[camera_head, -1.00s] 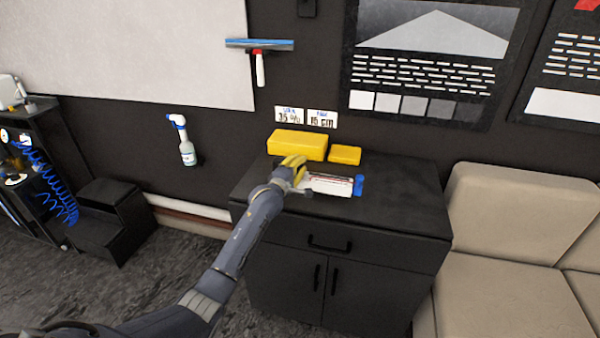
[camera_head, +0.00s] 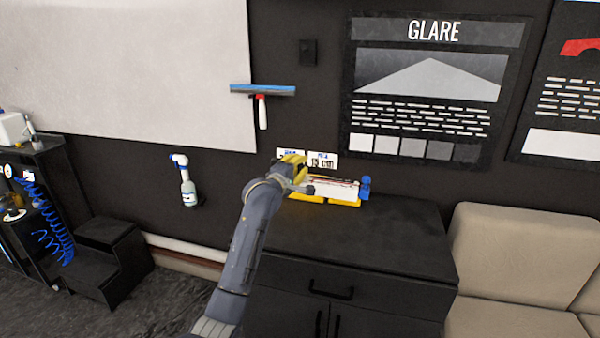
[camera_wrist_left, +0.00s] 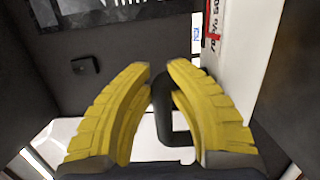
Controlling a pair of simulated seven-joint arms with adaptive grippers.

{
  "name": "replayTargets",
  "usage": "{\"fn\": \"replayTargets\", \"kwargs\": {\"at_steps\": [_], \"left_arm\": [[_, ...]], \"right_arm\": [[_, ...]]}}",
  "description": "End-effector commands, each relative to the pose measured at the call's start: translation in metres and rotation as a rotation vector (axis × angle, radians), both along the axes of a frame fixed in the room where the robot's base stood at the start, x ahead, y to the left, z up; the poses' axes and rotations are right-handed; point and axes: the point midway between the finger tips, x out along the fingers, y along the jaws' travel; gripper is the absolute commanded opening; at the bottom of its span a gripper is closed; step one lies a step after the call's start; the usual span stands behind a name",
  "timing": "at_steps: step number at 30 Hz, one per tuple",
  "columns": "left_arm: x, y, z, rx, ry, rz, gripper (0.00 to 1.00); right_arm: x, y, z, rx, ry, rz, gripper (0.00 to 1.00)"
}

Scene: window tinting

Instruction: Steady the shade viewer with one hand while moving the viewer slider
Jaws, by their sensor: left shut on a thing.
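The shade viewer (camera_head: 335,190) is a white, narrow box held above the black cabinet, with a blue part (camera_head: 365,187) at its right end, which may be the slider. My left gripper (camera_head: 298,172), with yellow fingers, is at its left end. The left wrist view shows the fingers (camera_wrist_left: 160,75) around the viewer's black handle (camera_wrist_left: 168,115). The viewer's white face (camera_wrist_left: 262,60) with red and black markings is right of them there. My right gripper is not in view.
The cabinet top in front is clear. Two small label cards (camera_head: 322,160) are on the wall. A beige sofa (camera_head: 510,255) stands right, and a spray bottle (camera_head: 188,187) is at the wall.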

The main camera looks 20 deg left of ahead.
Motion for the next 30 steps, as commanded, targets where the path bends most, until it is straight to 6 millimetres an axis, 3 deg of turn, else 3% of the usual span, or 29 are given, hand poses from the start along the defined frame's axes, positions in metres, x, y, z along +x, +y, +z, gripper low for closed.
{"fn": "replayTargets", "kwargs": {"at_steps": [12, 16, 20, 30], "left_arm": [[0.0, 0.0, 0.005, -0.002, -0.005, 0.0, 0.0], [-0.002, 0.0, -0.005, -0.004, -0.001, 0.0, 0.0], [-0.003, 0.0, -0.033, -0.009, 0.004, -0.002, 0.0], [-0.004, -0.004, -0.13, -0.017, 0.005, -0.016, 0.0]], "right_arm": [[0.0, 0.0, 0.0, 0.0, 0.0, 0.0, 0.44], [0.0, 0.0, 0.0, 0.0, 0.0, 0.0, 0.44], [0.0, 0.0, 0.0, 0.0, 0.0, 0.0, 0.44], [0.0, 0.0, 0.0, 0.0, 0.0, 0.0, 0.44]]}}
